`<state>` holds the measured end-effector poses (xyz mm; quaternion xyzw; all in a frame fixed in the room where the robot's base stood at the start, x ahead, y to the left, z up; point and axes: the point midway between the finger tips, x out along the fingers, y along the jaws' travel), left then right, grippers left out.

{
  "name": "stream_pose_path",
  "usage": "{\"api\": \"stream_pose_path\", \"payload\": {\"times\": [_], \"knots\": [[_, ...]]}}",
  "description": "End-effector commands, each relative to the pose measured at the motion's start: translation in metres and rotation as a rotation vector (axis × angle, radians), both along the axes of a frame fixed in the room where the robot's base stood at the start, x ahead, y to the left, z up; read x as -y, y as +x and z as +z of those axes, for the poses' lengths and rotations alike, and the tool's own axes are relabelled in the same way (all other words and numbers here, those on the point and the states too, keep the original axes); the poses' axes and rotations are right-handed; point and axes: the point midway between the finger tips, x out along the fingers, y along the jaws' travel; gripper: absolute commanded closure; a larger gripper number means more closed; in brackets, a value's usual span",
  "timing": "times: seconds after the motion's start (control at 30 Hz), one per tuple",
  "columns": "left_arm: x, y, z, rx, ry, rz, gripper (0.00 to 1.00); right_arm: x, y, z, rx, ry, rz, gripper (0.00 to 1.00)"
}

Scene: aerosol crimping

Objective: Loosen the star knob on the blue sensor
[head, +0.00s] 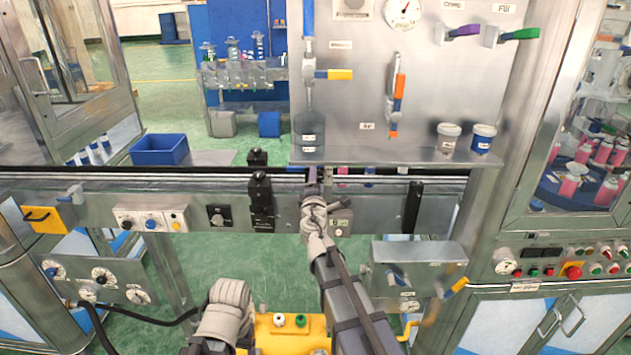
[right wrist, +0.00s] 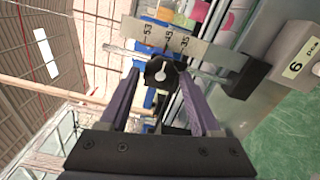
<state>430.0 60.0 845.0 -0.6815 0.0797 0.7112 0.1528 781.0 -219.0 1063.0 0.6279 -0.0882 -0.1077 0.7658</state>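A black star knob (right wrist: 161,72) with a white pointer mark shows in the right wrist view, and a blue part, likely the blue sensor (right wrist: 150,98), is partly visible behind it. The purple fingers of my right gripper (right wrist: 160,78) stand on both sides of the knob. A narrow gap seems to show at the left finger; contact on the right is unclear. In the head view my right gripper (head: 313,176) is at the conveyor rail, and my wrist hides the knob and sensor. My left gripper is out of view; only its arm shows low in the picture.
A metal scale plate (right wrist: 180,42) with numbers lies just beyond the knob, beside a metal rod. The conveyor rail (head: 400,180) runs across the front. A black bracket (head: 261,200) stands left of my right wrist. The steel panel (head: 350,110) rises behind.

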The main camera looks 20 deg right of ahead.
Motion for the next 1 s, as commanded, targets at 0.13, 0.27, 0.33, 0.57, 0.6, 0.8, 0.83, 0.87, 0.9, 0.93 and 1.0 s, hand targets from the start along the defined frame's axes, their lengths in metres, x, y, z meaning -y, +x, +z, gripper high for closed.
{"api": "stream_pose_path", "payload": {"times": [0.13,0.27,0.33,0.57,0.6,0.8,0.83,0.87,0.9,0.93,1.0], "knots": [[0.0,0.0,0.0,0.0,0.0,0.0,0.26,0.0,0.0,0.0,0.0,0.0,0.0,0.18],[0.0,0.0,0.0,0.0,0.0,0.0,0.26,0.0,0.0,0.0,0.0,0.0,0.0,0.18],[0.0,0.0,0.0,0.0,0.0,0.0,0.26,0.0,0.0,0.0,0.0,0.0,0.0,0.18],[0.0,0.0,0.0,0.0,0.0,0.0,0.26,-0.002,-0.01,0.0,0.0,0.0,0.0,0.18],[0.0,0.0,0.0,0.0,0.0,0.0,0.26,-0.003,-0.014,0.0,0.0,0.0,0.0,0.18],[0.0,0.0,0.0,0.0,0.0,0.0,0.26,-0.012,-0.044,0.0,0.0,0.0,0.001,0.18],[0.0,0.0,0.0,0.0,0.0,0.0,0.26,-0.013,-0.05,0.0,0.0,0.0,0.001,0.18],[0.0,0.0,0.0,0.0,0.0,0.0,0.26,-0.015,-0.055,0.0,0.0,0.0,0.001,0.18],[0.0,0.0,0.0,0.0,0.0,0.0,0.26,-0.016,-0.061,0.0,0.0,0.0,0.001,0.18],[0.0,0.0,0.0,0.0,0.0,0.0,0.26,-0.018,-0.065,0.0,0.0,0.0,0.001,0.18],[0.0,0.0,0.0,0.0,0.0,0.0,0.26,-0.02,-0.072,0.0,0.0,0.0,0.0,0.18]]}}
